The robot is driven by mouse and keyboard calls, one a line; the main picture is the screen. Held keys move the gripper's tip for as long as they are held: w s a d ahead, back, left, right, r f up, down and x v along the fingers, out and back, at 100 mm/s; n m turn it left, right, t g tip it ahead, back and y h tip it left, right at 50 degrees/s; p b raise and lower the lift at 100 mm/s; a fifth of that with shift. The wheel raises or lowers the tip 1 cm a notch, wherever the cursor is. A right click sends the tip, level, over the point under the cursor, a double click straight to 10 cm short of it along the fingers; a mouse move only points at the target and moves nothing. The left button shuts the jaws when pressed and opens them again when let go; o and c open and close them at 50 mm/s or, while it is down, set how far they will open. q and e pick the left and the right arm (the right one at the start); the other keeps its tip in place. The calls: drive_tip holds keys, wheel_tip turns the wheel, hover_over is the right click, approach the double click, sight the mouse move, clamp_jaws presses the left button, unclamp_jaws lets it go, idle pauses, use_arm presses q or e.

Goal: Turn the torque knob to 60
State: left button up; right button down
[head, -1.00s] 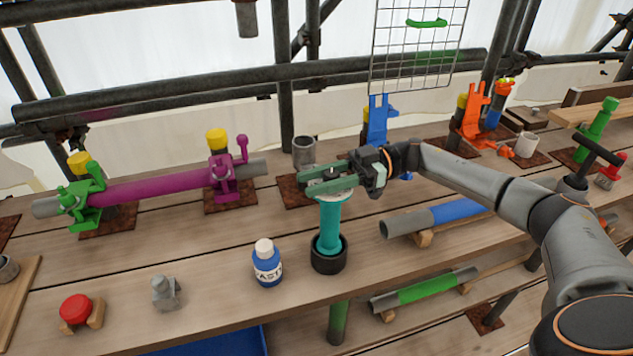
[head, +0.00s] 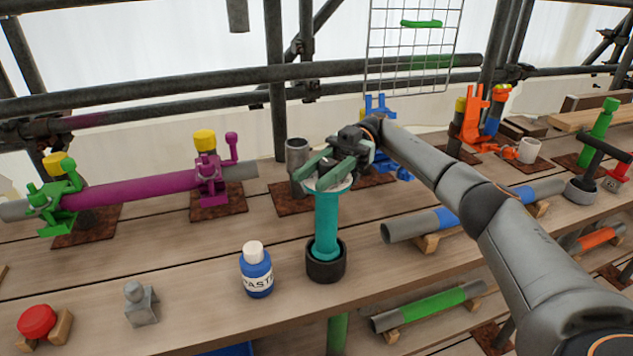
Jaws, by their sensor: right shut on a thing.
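A teal upright tool (head: 326,222) with a pale round dial (head: 341,185) on top stands in a black cup (head: 326,266) on the bench. I take its top part to be the torque knob; the knob itself is mostly hidden by the fingers, and no number on the dial can be read. My right gripper (head: 319,175) is shut on the knob at the top of the tool, its green fingers pointing to the lower left. The tool looks upright. My left gripper is not in view.
A blue paste bottle (head: 256,272) stands left of the black cup. A grey metal cup (head: 297,158) stands behind. A grey pipe with blue bands (head: 410,228) lies to the right. A magenta pipe (head: 140,190) sits in clamps at the left. Bench front is partly clear.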

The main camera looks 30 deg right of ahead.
idle(0.3)
drive_tip(key=c, duration=0.9)
unclamp_jaws()
drive_tip(key=o, duration=0.4)
